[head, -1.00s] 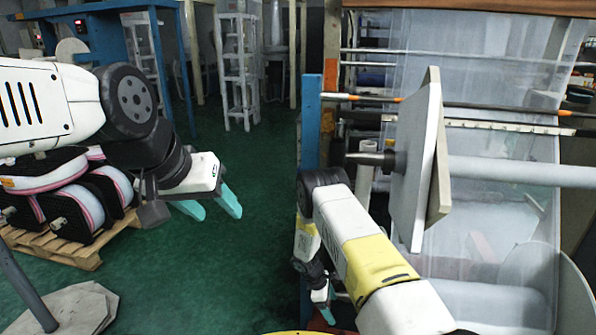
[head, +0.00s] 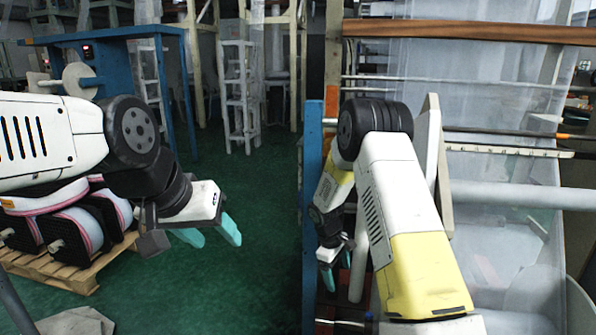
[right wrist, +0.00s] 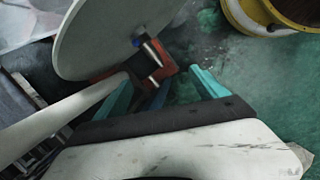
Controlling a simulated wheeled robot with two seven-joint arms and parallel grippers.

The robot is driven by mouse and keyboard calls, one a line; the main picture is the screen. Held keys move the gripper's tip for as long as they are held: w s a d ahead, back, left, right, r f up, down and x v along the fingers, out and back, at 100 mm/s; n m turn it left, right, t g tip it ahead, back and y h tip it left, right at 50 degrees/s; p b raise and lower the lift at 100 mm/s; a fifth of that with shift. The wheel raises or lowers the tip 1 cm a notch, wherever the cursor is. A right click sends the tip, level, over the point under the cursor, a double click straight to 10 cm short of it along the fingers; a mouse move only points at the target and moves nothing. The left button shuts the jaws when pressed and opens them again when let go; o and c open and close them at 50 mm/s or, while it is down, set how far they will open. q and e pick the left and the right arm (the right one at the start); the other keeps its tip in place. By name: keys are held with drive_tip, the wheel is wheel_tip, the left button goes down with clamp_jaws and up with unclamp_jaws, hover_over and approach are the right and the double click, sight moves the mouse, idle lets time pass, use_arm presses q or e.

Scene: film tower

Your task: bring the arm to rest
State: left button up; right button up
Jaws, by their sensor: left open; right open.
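My left gripper (head: 210,236) is in the head view at left centre, its teal fingers apart and empty over the green floor. My right arm reaches in from the lower right with its elbow raised in front of the film machine. My right gripper (head: 328,278) hangs low, beside the blue post, small and partly hidden. In the right wrist view, the right gripper (right wrist: 162,88) is open, its two teal fingers well apart. No object is held between them. A grey disc and a metal spindle end (right wrist: 150,58) show beyond the fingers.
The film machine (head: 500,220) with its rollers and clear sheet fills the right side. A blue post (head: 312,200) stands close to my right gripper. Film rolls on a pallet (head: 80,272) lie at left. Green floor is open in the middle.

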drive_tip(key=s+d+r+m+t+y, duration=0.1)
drive_tip(key=s+r+m, duration=0.3)
drive_tip(key=r, duration=0.8)
drive_tip(key=s+d+r+m+t+y, duration=0.1)
drive_tip(key=s+r, duration=0.5)
drive_tip(key=r, duration=0.6)
drive_tip(key=s+r+m+t+y, duration=0.1)
drive_tip(key=s+r+m, duration=0.1)
drive_tip(key=s+r, duration=0.3)
drive_tip(key=s+r+m+t+y, duration=0.1)
drive_tip(key=s+r, duration=0.4)
drive_tip(key=s, duration=0.9)
drive_tip(key=shift+s+a+r+m+t+y, duration=0.2)
drive_tip(key=shift+a+r+m+t+y, duration=0.15)
drive_tip(key=shift+m+t, duration=0.55)
drive_tip(key=shift+d, duration=0.1)
